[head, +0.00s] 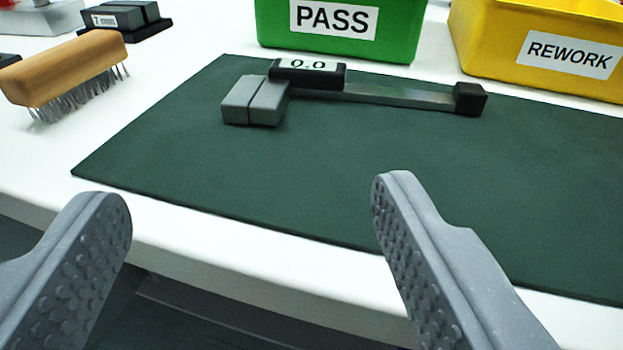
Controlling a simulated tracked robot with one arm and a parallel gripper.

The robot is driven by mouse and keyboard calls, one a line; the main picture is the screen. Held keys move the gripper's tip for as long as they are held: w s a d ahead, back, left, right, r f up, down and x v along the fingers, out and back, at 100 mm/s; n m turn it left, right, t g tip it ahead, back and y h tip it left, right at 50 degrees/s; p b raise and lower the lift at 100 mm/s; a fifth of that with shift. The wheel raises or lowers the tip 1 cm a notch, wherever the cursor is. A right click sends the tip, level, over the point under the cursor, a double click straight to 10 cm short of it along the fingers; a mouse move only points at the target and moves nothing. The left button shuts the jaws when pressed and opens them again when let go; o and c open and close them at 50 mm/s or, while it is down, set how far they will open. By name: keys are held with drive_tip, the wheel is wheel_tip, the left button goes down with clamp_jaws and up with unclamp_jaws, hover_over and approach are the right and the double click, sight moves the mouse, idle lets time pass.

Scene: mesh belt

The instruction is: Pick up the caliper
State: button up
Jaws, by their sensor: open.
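The caliper (400,94) lies flat on a dark green mat (330,175). Its grey jaws (255,100) are at the left, a black display block reading 0.0 sits beside them, and its bar runs right to a black end piece. My gripper (250,205) is open and empty, with its two grey studded fingers wide apart at the front of the view. The fingertips are nearer to me than the caliper and touch nothing.
A green bin (340,45) marked PASS and a yellow bin (500,55) marked REWORK stand behind the caliper. A wooden-handled wire brush (65,68) and a dark block holder (125,20) are at the left. The mat in front of the caliper is clear.

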drive_tip(key=f, duration=0.2)
drive_tip(key=b, duration=0.2)
approach(252, 108)
drive_tip(key=x, duration=0.2)
drive_tip(key=shift+w+d, duration=0.15)
drive_tip(key=shift+w, duration=0.25)
drive_tip(key=shift+f+b+x, duration=0.2)
drive_tip(key=shift+b+x, duration=0.55)
drive_tip(key=shift+x, duration=2.3)
drive_tip(key=shift+w+a+r, duration=0.1)
drive_tip(key=shift+w+a, duration=0.1)
drive_tip(key=shift+c, duration=0.3)
drive_tip(key=c, duration=1.3)
drive_tip(key=shift+o, duration=0.2)
